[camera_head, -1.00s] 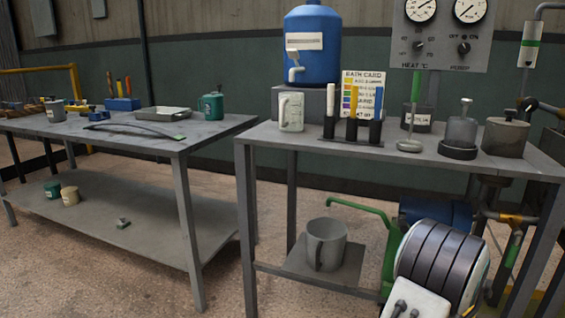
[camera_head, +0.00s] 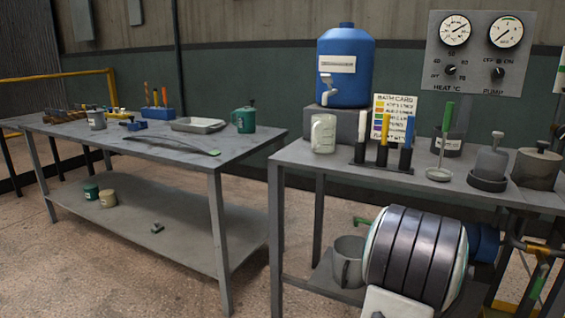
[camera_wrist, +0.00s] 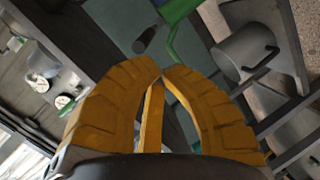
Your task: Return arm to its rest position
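My gripper (camera_wrist: 163,72) shows in the wrist view with two yellow ribbed fingers. Their tips meet or nearly meet, and nothing shows held between them. My arm's ribbed dark and white part (camera_head: 415,258) stands in front of the right bench in the head view, covering part of its lower shelf. The gripper itself cannot be made out in the head view. The wrist view is strongly tilted, with a large grey mug (camera_wrist: 246,58) to the right of the fingers.
The right bench (camera_head: 300,155) carries a blue dispenser (camera_head: 344,70), a pale mug (camera_head: 323,134) and a rack of coloured tubes (camera_head: 383,150). The grey mug (camera_head: 348,262) below is partly hidden by my arm. The left bench (camera_head: 185,140) holds a tray (camera_head: 198,125) and a green mug (camera_head: 244,120). Floor shows between benches.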

